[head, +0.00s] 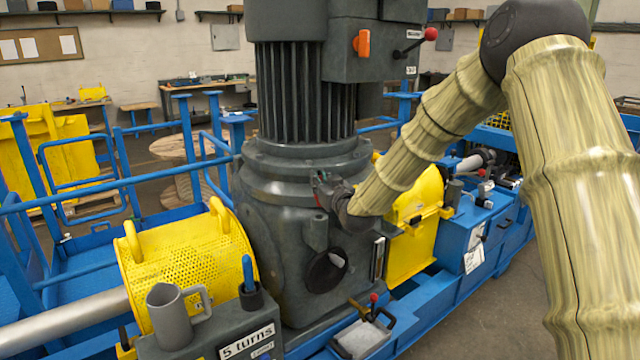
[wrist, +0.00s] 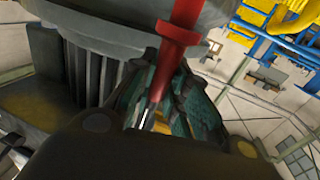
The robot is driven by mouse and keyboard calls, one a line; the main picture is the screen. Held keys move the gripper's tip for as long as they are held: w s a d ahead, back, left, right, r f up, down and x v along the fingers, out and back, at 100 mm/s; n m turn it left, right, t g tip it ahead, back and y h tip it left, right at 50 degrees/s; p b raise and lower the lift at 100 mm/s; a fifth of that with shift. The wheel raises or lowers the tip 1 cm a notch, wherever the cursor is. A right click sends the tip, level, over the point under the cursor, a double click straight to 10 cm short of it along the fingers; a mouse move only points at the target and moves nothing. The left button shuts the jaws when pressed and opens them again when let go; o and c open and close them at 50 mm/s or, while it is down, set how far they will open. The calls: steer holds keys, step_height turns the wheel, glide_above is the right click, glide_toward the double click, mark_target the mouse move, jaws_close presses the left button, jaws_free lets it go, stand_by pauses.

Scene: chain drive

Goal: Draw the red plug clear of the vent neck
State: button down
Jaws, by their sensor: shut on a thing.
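The red plug (wrist: 178,34) shows at the top middle of the wrist view, with a wider collar and a narrower red stem. My gripper (wrist: 168,75) is shut on its stem, with teal-lined fingers on both sides. In the head view my gripper (head: 325,188) is at the upper side of the dark grey gearbox housing (head: 275,230), and only a sliver of red shows there. The vent neck is not clearly visible; I cannot tell whether the plug's far end is in it.
The finned motor (head: 305,95) rises just above my gripper. A red-knobbed lever (head: 430,35) sticks out at upper right. Yellow guards (head: 180,265) and blue rails (head: 110,190) stand around. A grey jug (head: 168,312) and a blue-handled tool (head: 248,275) are at the front.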

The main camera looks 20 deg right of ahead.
steer(key=shift+r+p, duration=0.45)
steer(key=shift+r, duration=0.75)
